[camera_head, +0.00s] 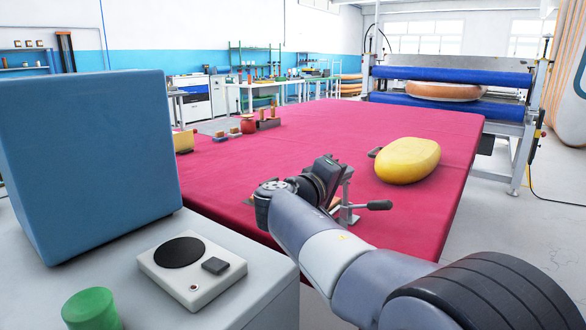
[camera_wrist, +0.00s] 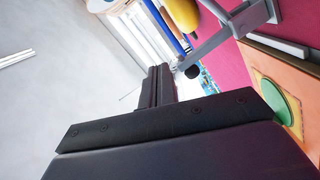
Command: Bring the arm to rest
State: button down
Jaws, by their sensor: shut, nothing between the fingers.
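My arm reaches in from the lower right of the head view, over the near edge of the red-covered table (camera_head: 290,145). My gripper (camera_head: 328,165) is shut and empty, raised close to a metal clamp (camera_head: 346,205) with a black handle. In the wrist view the dark fingers of my gripper (camera_wrist: 161,82) lie together. The metal clamp (camera_wrist: 230,32) stands to their right in that view. I cannot tell whether the gripper touches it.
A yellow rounded piece (camera_head: 408,160) lies right of the gripper. An orange board (camera_wrist: 295,75) with a green disc (camera_wrist: 281,102) shows in the wrist view. A blue box (camera_head: 90,160) and a white device (camera_head: 192,268) stand at left. The middle of the table is clear.

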jog(key=shift+w+a+n+p, duration=0.45)
jog(key=shift+a+n+p, duration=0.15)
jog(key=shift+n+p, duration=0.45)
